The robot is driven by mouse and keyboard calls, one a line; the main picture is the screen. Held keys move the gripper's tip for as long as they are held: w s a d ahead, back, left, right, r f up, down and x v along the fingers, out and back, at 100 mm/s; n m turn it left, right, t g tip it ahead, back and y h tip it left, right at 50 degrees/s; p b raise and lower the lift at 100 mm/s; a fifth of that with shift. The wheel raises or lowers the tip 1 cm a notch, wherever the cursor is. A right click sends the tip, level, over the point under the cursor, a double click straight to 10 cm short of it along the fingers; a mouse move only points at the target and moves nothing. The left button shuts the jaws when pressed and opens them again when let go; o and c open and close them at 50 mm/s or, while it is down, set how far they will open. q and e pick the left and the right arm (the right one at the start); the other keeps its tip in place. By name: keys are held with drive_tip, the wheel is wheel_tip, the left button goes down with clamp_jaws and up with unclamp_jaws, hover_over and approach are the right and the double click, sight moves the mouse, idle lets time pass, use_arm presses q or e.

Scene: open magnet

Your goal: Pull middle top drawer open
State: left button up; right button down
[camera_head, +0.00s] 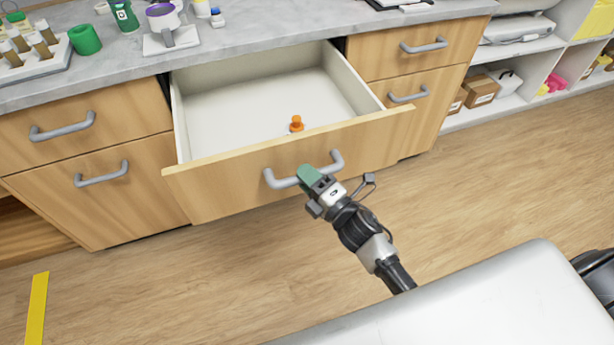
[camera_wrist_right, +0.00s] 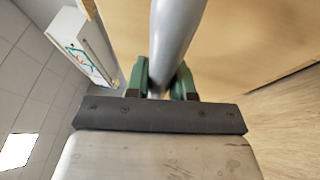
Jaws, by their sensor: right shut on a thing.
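The middle top drawer (camera_head: 240,170) stands pulled well out from the wooden cabinet, with its white inside showing. A small orange object (camera_head: 296,124) is in it near the front panel. My right gripper (camera_head: 308,176) is at the drawer's grey bar handle (camera_head: 284,182), with its green fingers around the middle of the bar. In the right wrist view the handle (camera_wrist_right: 176,40) runs between the two green fingers (camera_wrist_right: 163,82), and the gripper is shut on it. My left gripper is not in view.
Closed drawers with grey handles flank it at left (camera_head: 62,131) and right (camera_head: 424,46). The counter (camera_head: 240,35) above holds bottles, a green cup (camera_head: 85,39) and a small scale-like device. Open shelves with boxes (camera_head: 481,91) stand at right. The wooden floor before the drawer is clear.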

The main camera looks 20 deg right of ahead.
drive_tip(key=c, duration=1)
unclamp_jaws()
drive_tip(key=shift+o, duration=0.2)
drive_tip(key=shift+s+d+f, duration=0.2)
drive_tip(key=shift+s, duration=0.25)
drive_tip(key=b+v, duration=0.1)
drive_tip(key=v, duration=0.8)
drive_tip(key=shift+s+d, duration=0.2)
drive_tip(key=shift+s, duration=0.2)
